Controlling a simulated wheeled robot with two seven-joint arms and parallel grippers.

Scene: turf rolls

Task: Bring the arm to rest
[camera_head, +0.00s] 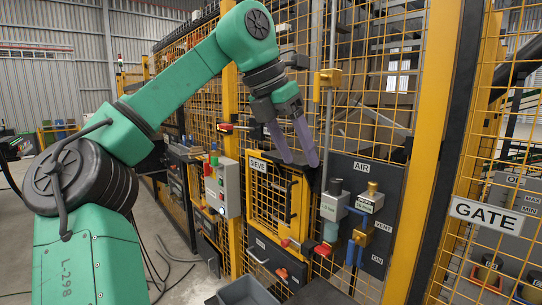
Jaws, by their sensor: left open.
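My left arm (180,85) is green with dark joints and comes in from the left, arching up and over to the right. My left gripper (300,161) hangs with its two purple-grey fingers pointing down. The fingers are apart and nothing shows between them. In the picture the fingertips lie over the top of the yellow-framed unit labelled SIEVE (259,165); I cannot tell whether they touch it. My right gripper is not in view.
A dark panel labelled AIR (362,168) with valves and blue pipes stands to the right of the fingers. A grey control box (222,186) is to the left. Yellow mesh fencing with a GATE sign (485,215) stands right. A grey bin (247,291) sits below.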

